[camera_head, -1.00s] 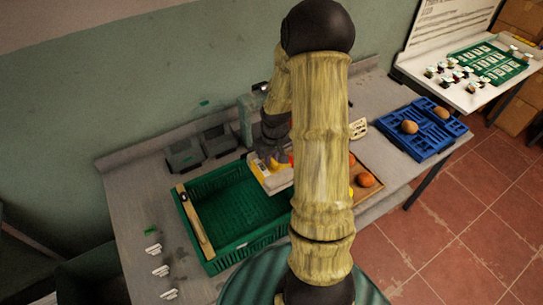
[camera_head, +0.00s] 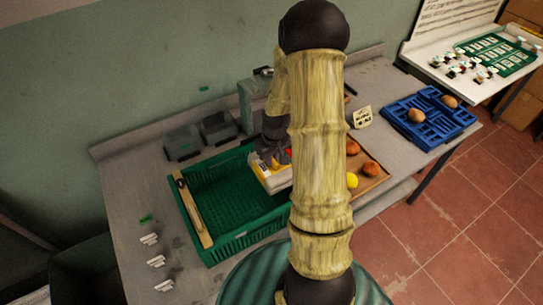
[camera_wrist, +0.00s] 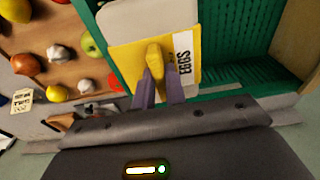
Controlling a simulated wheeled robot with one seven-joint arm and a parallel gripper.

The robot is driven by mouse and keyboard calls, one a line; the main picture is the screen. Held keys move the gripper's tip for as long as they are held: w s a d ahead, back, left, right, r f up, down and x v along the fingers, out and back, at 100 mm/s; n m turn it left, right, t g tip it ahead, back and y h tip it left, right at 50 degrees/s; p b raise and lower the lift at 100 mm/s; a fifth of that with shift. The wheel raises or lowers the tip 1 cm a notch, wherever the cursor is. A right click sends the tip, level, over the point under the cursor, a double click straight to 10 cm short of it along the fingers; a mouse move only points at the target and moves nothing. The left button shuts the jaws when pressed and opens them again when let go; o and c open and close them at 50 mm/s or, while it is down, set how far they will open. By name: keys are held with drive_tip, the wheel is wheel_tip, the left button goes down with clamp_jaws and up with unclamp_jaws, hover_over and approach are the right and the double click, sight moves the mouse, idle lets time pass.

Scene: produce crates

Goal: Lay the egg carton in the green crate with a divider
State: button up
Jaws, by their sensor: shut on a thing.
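The egg carton has a yellow face marked EGGS (camera_wrist: 182,75) and a pale part; it also shows in the head view (camera_head: 268,181), partly hidden by my arm. My gripper (camera_wrist: 160,88) is shut on a yellow raised part of the carton. The green crate (camera_head: 235,247) stands on the bench, with a pale wooden divider strip (camera_head: 196,215) near its left end. The carton is over the crate's right part; its height above the floor is unclear. The crate also shows beside the carton in the wrist view (camera_wrist: 235,45).
A wooden tray (camera_head: 371,184) with fruit and vegetables lies right of the crate, partly behind my arm. A blue crate (camera_head: 433,146) with round brown items is farther right. Grey boxes (camera_head: 183,147) stand behind the green crate. White tags lie at the bench's left.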

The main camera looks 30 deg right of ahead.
drive_tip(key=shift+f+b, duration=3.05)
drive_tip(key=shift+f, duration=1.4)
drive_tip(key=shift+w, duration=0.1)
drive_tip(key=shift+d, duration=0.1)
drive_tip(key=shift+f+b, duration=0.4)
drive_tip(key=shift+f, duration=0.15)
drive_tip(key=o, duration=0.8)
drive_tip(key=shift+c, duration=1.4)
drive_tip(key=shift+r, duration=0.1)
